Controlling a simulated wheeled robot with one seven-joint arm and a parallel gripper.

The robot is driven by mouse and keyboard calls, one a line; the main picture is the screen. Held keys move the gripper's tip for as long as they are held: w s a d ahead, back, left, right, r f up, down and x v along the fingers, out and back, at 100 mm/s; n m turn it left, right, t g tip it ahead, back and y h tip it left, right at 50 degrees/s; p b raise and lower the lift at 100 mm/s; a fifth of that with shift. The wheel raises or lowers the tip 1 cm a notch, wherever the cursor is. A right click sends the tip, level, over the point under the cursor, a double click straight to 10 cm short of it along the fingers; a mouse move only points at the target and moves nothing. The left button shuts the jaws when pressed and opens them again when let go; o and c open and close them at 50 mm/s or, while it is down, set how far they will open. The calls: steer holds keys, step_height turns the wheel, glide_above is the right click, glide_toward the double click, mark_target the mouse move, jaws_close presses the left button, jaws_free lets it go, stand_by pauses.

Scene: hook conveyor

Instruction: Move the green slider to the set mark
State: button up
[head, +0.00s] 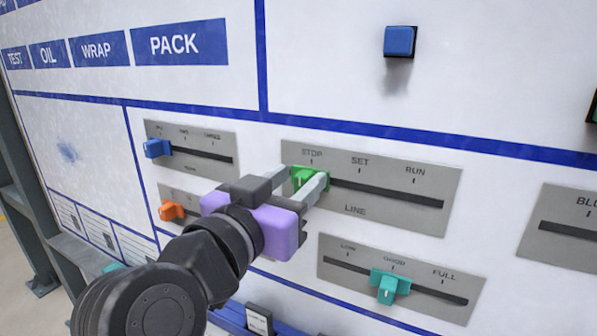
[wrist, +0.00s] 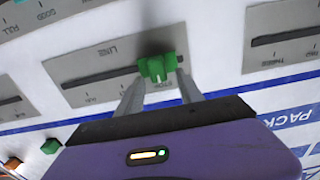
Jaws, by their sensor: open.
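The green slider (head: 306,178) sits at the STOP end of the slot on the LINE plate (head: 400,216) in the head view. The SET mark (head: 360,166) is to its right, between STOP and RUN. My gripper (head: 303,184) is open, with one finger on each side of the slider's knob. The wrist view also shows the green slider (wrist: 156,67) between the two finger tips (wrist: 158,82). I cannot tell whether either finger touches it. Part of the knob is hidden by the near finger in the head view.
A blue slider (head: 158,148) and an orange slider (head: 172,211) are on plates to the left. A teal slider (head: 389,286) is on a plate below. A blue block (head: 400,41) sticks out above. The slot right of the green slider is clear.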

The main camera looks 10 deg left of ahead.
steer(key=shift+w+d, duration=0.2)
steer(key=shift+w, duration=0.25)
steer(key=shift+c, duration=0.2)
jaws_close()
stand_by(1.0)
